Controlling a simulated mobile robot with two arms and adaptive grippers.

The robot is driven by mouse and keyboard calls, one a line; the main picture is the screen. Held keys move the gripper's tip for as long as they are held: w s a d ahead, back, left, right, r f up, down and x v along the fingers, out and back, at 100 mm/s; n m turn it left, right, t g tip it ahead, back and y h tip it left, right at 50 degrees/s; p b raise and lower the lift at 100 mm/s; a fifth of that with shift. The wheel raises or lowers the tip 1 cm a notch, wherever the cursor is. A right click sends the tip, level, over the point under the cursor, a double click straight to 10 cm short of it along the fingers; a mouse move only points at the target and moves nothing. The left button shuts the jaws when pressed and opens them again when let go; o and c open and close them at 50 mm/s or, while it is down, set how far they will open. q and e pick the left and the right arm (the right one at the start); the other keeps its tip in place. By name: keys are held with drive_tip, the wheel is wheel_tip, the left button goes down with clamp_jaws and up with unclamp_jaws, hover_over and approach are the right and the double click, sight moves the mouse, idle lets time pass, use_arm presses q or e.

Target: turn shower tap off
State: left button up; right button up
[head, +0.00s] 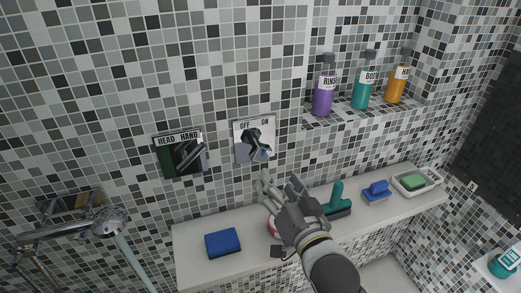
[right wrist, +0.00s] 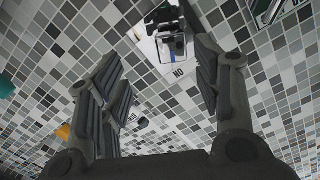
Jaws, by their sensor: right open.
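I cannot tell exactly where the lever points. My right gripper (head: 281,182) is below the plate and a little right of it, open and empty, its fingers towards the wall. In the right wrist view the tap (right wrist: 172,42) shows upside down beyond the spread fingers (right wrist: 158,62), apart from them. A chrome shower head (head: 109,223) is at lower left, with a pale bluish streak running down from it. My left gripper is out of view.
A HEAD/HAND control (head: 180,155) is left of the tap. Several bottles stand on a niche shelf (head: 350,116) at upper right. The ledge (head: 190,262) below holds a blue sponge (head: 223,243), a teal-handled tool (head: 337,198), a blue brush (head: 377,191) and a soap dish (head: 418,182).

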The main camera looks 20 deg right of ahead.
sight(263, 154)
drive_tip(key=shift+t, duration=0.3)
drive_tip(key=w, duration=0.3)
drive_tip(key=w+r+p, duration=0.1)
drive_tip(key=w, duration=0.3)
drive_tip(key=w+p, duration=0.1)
drive_tip(key=w, duration=0.3)
drive_tip(key=shift+a+r, duration=0.35)
drive_tip(key=shift+a, duration=0.05)
drive_tip(key=shift+s, duration=0.1)
